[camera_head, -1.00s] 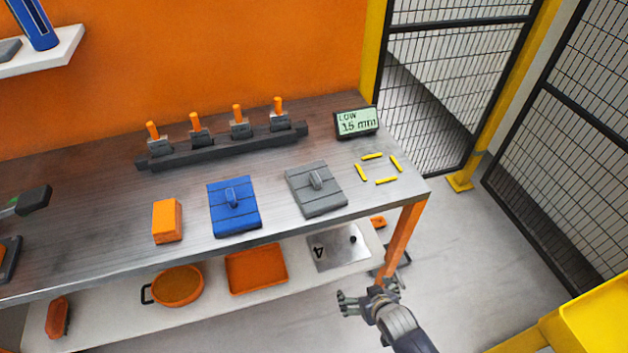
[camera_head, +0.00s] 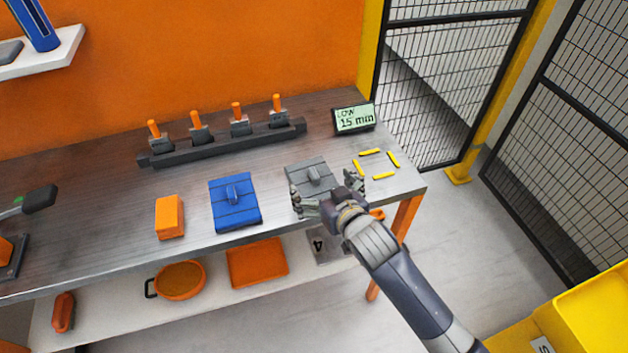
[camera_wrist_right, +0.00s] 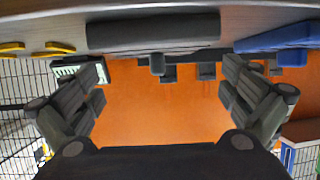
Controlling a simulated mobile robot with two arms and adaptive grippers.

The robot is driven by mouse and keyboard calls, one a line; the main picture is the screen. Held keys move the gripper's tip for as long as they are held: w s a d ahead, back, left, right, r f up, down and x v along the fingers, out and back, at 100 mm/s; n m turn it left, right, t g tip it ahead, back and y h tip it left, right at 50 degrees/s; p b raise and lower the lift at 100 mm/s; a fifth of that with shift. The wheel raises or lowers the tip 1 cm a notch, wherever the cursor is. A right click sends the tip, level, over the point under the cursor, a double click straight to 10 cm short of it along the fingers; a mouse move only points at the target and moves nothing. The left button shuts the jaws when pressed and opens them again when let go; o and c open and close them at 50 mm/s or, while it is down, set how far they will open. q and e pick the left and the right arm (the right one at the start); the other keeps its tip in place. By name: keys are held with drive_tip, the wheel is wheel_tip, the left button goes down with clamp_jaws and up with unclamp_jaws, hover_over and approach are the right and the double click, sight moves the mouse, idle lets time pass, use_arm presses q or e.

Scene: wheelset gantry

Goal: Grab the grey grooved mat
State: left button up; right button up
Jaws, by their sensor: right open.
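The grey grooved mat (camera_head: 312,173) is a flat square with a raised grip on top, lying on the metal workbench (camera_head: 290,228) between a blue mat and yellow strips. My right gripper (camera_head: 327,188) is open at the mat's near edge, its fingers spread to either side. It hides the mat's near right part. In the right wrist view, which looks upside down, the mat (camera_wrist_right: 150,30) shows as a dark slab at the top, with its grip hanging down ahead of the open fingers (camera_wrist_right: 160,92). The gripper looks empty. My left gripper is not in view.
The blue grooved mat (camera_head: 234,202) lies left of the grey one, beside an orange block (camera_head: 170,217). Yellow strips (camera_head: 370,152) and a display reading LOW 15 mm (camera_head: 354,118) are to the right. A black rack (camera_head: 225,143) with orange pegs stands behind. A lower shelf holds orange containers (camera_head: 257,262).

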sight(318, 180)
drive_tip(key=shift+p+x, duration=0.6)
drive_tip(key=shift+x, duration=2.15)
drive_tip(key=shift+w+d+r, duration=0.1)
drive_tip(key=shift+d, duration=0.05)
drive_tip(key=c, duration=0.8)
